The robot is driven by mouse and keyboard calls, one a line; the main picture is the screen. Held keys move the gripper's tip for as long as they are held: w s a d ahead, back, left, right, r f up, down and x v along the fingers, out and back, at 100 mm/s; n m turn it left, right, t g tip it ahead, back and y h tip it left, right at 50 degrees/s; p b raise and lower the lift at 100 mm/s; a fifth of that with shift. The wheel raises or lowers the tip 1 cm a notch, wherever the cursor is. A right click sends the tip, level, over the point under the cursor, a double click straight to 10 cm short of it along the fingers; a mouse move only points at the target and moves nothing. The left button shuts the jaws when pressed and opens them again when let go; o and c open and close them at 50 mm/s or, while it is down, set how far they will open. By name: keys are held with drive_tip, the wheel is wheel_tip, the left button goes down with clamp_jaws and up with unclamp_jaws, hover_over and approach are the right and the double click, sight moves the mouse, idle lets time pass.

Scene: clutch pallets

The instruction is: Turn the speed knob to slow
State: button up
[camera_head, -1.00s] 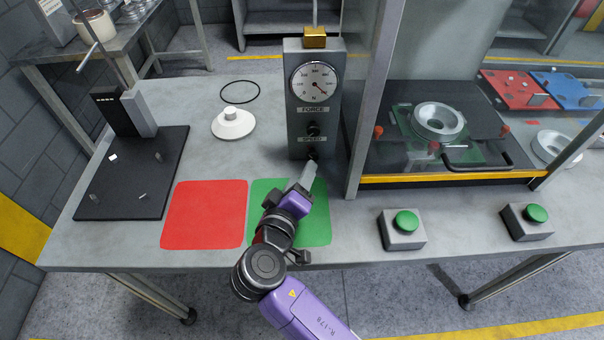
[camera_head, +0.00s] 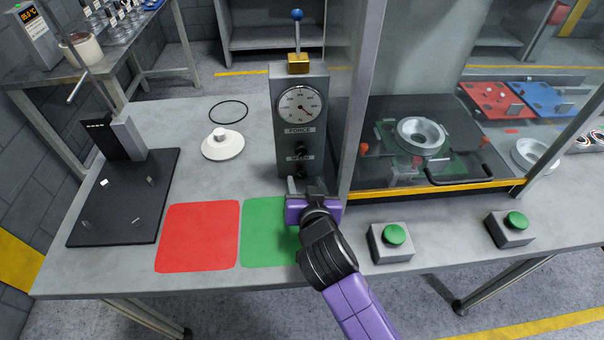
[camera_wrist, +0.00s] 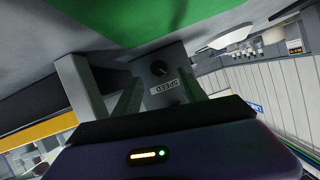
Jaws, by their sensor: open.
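The speed knob (camera_head: 301,171) is the small black lower knob on the grey control box (camera_head: 287,110), under the label SPEED. In the wrist view, which is turned upside down, the speed knob (camera_wrist: 160,68) shows above the label. Its pointer setting is too small to read. My gripper (camera_head: 303,186) is open and empty, just in front of the lower end of the box. Its fingers point at the box and overlap the area just below the knob. They show no clear contact. In the wrist view, the knob lies between and beyond the fingertips.
A second black knob (camera_head: 301,149) sits under the FORCE label, beneath a round dial (camera_head: 300,103). A metal frame post (camera_head: 352,110) of the glazed press stands close to the right of the box. Red (camera_head: 198,237) and green (camera_head: 262,232) mats lie in front.

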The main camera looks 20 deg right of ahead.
sight(299, 176)
drive_tip(key=shift+x, duration=2.35)
clamp_jaws()
drive_tip(key=shift+n+h, duration=0.3)
drive_tip(key=n, duration=0.1)
drive_tip(key=n+h+b, duration=0.1)
drive_tip(key=n+g+h, duration=0.1)
drive_tip(key=shift+w+a+f+n, duration=0.1)
drive_tip(key=shift+a+f+n, duration=0.05)
drive_tip(key=shift+a+n, duration=0.15)
drive_tip(key=n+h+b, duration=0.2)
drive_tip(key=n+h, duration=0.1)
drive_tip(key=n, duration=0.1)
drive_tip(key=shift+a+f+b, duration=0.1)
drive_tip(key=shift+b, duration=0.2)
